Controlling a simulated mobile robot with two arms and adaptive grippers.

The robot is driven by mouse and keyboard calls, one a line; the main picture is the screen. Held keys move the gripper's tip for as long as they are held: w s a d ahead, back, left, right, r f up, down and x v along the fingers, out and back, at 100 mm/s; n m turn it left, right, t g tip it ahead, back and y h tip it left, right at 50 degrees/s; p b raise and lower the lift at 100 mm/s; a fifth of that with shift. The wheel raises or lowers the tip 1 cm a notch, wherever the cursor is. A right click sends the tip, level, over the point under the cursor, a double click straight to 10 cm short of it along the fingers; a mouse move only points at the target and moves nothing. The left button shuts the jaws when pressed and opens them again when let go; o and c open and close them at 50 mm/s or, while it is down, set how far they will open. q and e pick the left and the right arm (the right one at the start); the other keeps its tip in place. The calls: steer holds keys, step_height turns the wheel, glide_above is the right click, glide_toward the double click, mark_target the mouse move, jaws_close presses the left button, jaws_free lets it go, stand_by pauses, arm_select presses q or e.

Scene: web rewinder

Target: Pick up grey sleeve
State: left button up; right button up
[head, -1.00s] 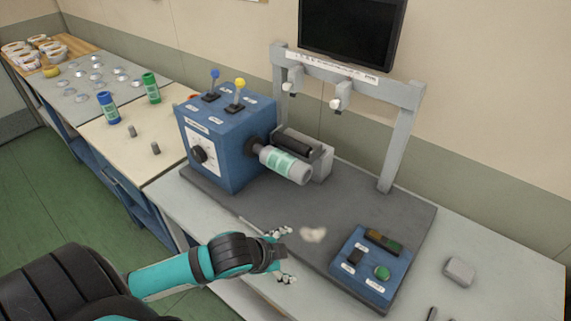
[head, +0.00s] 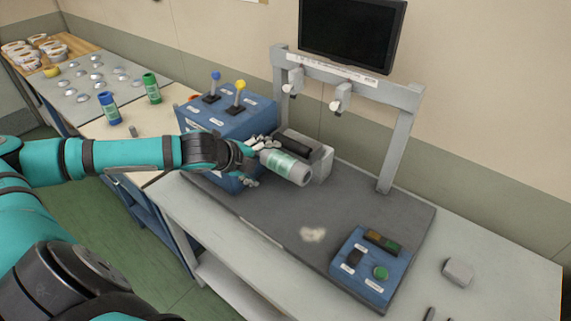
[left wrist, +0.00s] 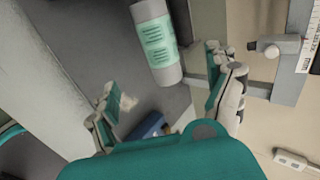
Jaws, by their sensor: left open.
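The grey sleeve (head: 287,167) is a grey cylinder with a pale green label. It sits at the front of the blue rewinder machine, on its spindle side, beside a dark roller. My left gripper (head: 258,162) is open at the sleeve's machine-side end, with one finger above and one below in the head view. In the left wrist view the sleeve (left wrist: 157,45) lies between the two spread fingers of the left gripper (left wrist: 163,75), ahead of the palm. I cannot tell whether they touch. My right gripper is not in view.
The blue machine (head: 228,110) stands close behind my left gripper. A grey frame (head: 400,140) rises behind the sleeve. A blue button box (head: 370,265) is at front right. Blue (head: 108,108) and green (head: 152,88) sleeves stand on the left table. The dark base plate is mostly clear.

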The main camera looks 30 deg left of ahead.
mark_target(283, 166)
arm_select(q)
steer(key=p+x, duration=0.1)
steer(key=x, duration=0.7)
steer(key=shift+w+d+f+p, duration=0.1)
steer(key=shift+w+f+p, duration=0.2)
steer(key=shift+p, duration=0.1)
steer(key=p+x, duration=0.1)
steer(key=x, duration=0.3)
steer(key=shift+w+d+f+p, duration=0.15)
steer(key=shift+w+f+p, duration=0.1)
steer(key=shift+p, duration=0.15)
steer(key=shift+w+f, duration=0.2)
steer(key=shift+s, duration=0.1)
steer(key=shift+c, duration=0.4)
steer(key=shift+c, duration=1)
steer(key=shift+r, duration=0.1)
steer(key=c, duration=1.4)
